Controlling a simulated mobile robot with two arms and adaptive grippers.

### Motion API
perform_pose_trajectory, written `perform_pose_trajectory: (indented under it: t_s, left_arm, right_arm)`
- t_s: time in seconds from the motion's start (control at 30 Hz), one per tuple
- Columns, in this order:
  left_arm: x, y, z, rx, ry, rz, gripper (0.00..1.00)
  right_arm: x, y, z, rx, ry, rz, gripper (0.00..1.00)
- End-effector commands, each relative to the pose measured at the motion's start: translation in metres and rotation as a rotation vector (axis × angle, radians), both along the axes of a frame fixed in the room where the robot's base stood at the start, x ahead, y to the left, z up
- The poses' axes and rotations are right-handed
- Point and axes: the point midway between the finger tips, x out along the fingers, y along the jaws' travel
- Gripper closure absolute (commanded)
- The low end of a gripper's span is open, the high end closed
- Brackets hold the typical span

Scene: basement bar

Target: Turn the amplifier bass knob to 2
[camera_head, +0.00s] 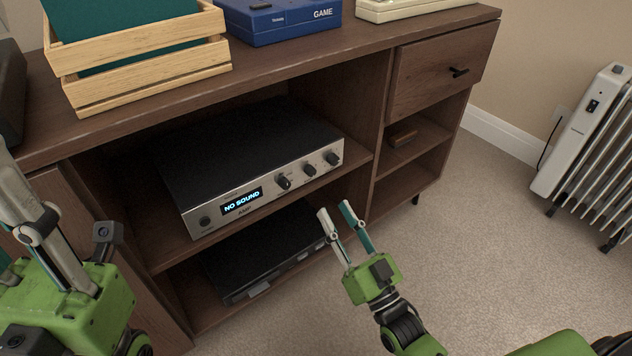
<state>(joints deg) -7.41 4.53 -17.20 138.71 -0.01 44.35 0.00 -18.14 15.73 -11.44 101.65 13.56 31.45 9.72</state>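The amplifier (255,165) is a black box with a silver front, on the upper shelf of the brown cabinet. Its display (241,202) reads "NO SOUND". Three black knobs sit on the right of the front: a left one (284,183), a middle one (309,170) and a right one (332,158). Their labels are too small to read. My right gripper (336,214) is open and empty, below and in front of the knobs, apart from them. My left gripper is at the left edge, partly cut off; its fingertips are not clearly shown.
A second black device (262,257) lies on the shelf below the amplifier. A wooden crate (150,65) and a blue game box (281,18) stand on the cabinet top. A white radiator (585,140) stands at the right. The carpet between is clear.

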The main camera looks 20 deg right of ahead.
Motion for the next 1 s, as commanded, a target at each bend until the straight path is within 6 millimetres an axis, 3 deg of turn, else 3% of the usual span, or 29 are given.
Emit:
perform_pose_trajectory:
  t_s: [0.2, 0.4, 0.6, 0.87, 1.0]
  left_arm:
    - [-0.002, -0.001, 0.003, 0.003, -0.046, 0.002, 0.67]
    - [-0.004, -0.002, 0.009, 0.005, -0.074, 0.004, 0.67]
    - [-0.005, -0.003, 0.012, 0.008, -0.085, 0.005, 0.67]
    - [-0.005, -0.003, 0.013, 0.008, -0.086, 0.005, 0.67]
    - [-0.005, -0.003, 0.013, 0.009, -0.085, 0.004, 0.67]
  right_arm:
    - [0.044, 0.010, 0.017, 0.001, -0.007, 0.000, 0.69]
    - [0.071, 0.017, 0.029, 0.000, -0.004, 0.000, 0.69]
    - [0.082, 0.019, 0.034, -0.001, -0.001, 0.000, 0.69]
    - [0.083, 0.020, 0.035, 0.000, -0.001, 0.001, 0.69]
    - [0.083, 0.019, 0.035, 0.000, -0.001, 0.001, 1.00]
